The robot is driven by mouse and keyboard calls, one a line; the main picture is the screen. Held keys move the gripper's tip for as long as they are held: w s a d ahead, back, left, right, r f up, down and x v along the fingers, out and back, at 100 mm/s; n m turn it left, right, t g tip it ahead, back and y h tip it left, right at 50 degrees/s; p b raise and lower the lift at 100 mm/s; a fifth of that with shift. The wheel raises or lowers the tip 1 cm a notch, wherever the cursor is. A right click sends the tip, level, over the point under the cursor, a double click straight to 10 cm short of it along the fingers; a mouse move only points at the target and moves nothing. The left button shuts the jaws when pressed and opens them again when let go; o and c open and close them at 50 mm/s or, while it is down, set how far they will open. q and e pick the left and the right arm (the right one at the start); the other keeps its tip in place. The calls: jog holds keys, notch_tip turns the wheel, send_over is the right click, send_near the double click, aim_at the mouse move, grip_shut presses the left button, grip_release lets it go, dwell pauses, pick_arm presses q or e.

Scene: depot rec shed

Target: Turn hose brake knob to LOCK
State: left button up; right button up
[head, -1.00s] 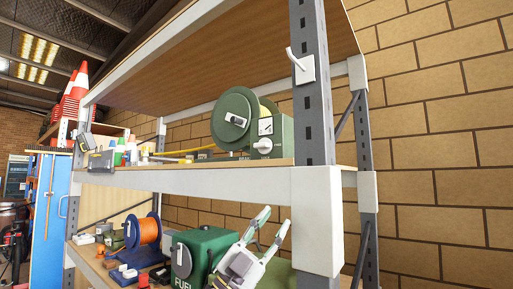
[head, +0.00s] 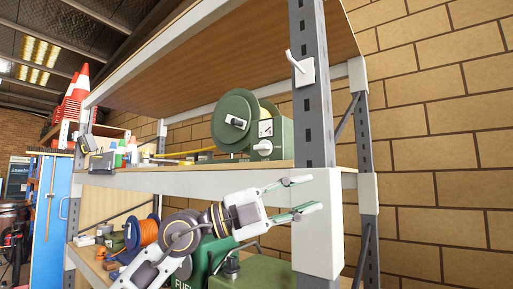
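The green hose reel (head: 233,119) stands on the middle shelf, with a yellow hose running off to its left. A green box (head: 283,136) at its right side carries a white dial (head: 266,128) and, below it, a white knob (head: 262,147), which looks like the brake knob. The knob's markings are too small to read. My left gripper (head: 314,194) is open and empty, its fingers pointing right in front of the shelf's white front beam. It is below and to the right of the knob, apart from it. My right gripper is not in view.
The white shelf beam (head: 180,181) and grey upright (head: 313,100) with a white hook (head: 293,62) stand near the reel. Bottles (head: 120,153) sit left on that shelf. An orange cable reel (head: 143,232) and a green fuel can (head: 215,255) are below.

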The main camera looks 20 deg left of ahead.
pick_arm(q)
jog(key=a+r+n+t+y, duration=0.4)
jog(key=a+r+y, duration=0.1)
jog(key=a, duration=0.3)
jog(key=a+r+n+t+y, duration=0.4)
jog(key=a+r+t+y, duration=0.1)
jog(key=a+y, duration=0.3)
jog(key=shift+s+a+r+n+y, duration=0.3)
jog(key=shift+s+a+r+n, duration=0.15)
jog(key=shift+r, duration=0.35)
jog(key=shift+w, duration=0.25)
